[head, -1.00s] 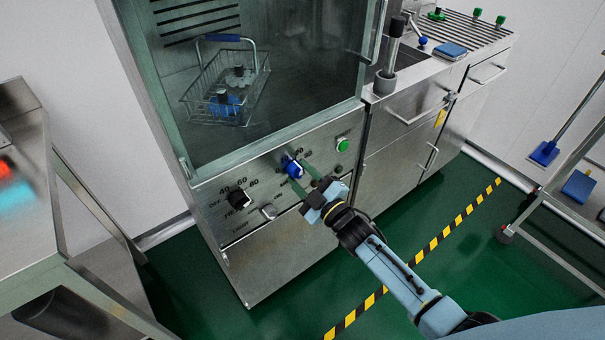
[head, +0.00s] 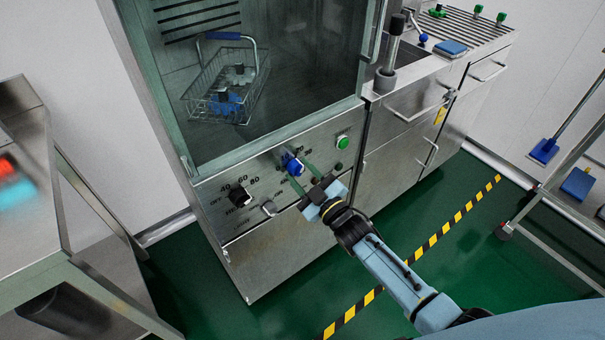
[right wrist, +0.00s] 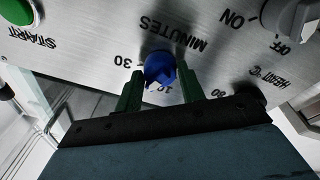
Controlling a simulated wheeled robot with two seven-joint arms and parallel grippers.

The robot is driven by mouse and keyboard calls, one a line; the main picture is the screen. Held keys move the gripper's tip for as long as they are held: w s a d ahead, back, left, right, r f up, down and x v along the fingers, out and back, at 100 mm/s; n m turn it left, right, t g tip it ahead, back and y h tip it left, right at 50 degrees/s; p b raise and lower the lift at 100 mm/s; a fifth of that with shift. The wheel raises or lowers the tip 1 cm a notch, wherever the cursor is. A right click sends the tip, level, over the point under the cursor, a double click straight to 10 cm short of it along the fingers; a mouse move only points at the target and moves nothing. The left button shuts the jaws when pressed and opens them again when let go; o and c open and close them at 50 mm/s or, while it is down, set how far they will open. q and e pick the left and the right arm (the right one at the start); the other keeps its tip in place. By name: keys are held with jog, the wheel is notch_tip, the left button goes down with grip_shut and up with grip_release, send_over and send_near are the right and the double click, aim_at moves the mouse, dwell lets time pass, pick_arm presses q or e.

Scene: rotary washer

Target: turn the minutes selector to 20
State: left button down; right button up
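The minutes selector is a blue knob (head: 293,166) on the washer's steel front panel. In the right wrist view the blue knob (right wrist: 160,70) shows upside down under the word MINUTES, with 30 beside it and a partly hidden 10 close to the fingers. My right gripper (head: 303,178) is at the panel, its two green fingers apart. In the right wrist view the fingers of the right gripper (right wrist: 159,84) stand on either side of the knob; I cannot tell whether they touch it. The knob's pointer is not clear. My left gripper is not in view.
A black knob (head: 240,196) and a grey switch (head: 269,208) sit left of the blue knob. A green START button (head: 343,143) is at the upper right. A wire basket (head: 250,100) is behind the washer's glass door (head: 310,70). A steel table (head: 40,240) stands at the left.

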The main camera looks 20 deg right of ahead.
aim_at(301, 174)
jog(key=o, duration=0.4)
jog(key=shift+s+a+f, duration=0.1)
jog(key=shift+f, duration=0.1)
jog(key=shift+r, duration=0.1)
jog(key=shift+s, duration=0.2)
jog(key=p+v, duration=0.1)
jog(key=v, duration=0.3)
jog(key=shift+s+d, duration=0.25)
jog(key=shift+s, duration=0.05)
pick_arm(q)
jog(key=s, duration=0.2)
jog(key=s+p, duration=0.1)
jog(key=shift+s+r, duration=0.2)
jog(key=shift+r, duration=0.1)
pick_arm(e)
jog(key=v, duration=0.8)
jog(key=shift+s, duration=0.2)
